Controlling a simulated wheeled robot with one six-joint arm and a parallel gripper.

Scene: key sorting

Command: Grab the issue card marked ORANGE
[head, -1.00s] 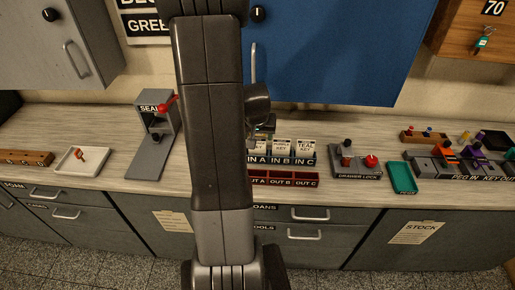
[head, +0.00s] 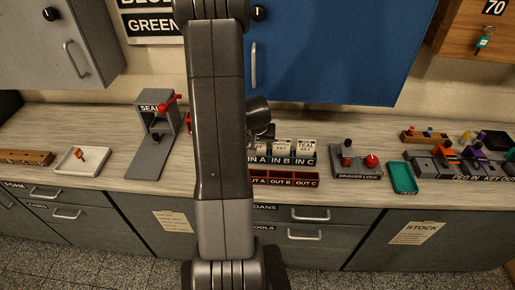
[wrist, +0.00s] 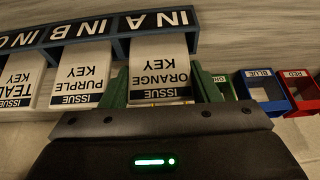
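The ORANGE issue card (wrist: 160,72) is a white card with black lettering and a dark ISSUE band. It stands in the IN A slot of the blue card rack (wrist: 122,24), upside down in the wrist view. My gripper (wrist: 161,84) has its two green fingers on either side of this card, close to its edges, and looks open. I cannot tell whether the fingers touch the card. In the head view the rack (head: 281,160) stands on the counter, and my arm and wrist hide the gripper and most of the ORANGE card.
The PURPLE card (wrist: 82,74) and TEAL card (wrist: 20,78) stand beside it in IN B and IN C. Blue (wrist: 263,88) and red (wrist: 300,90) holders are to the right in the wrist view. The red OUT tray (head: 290,181) lies in front of the rack.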

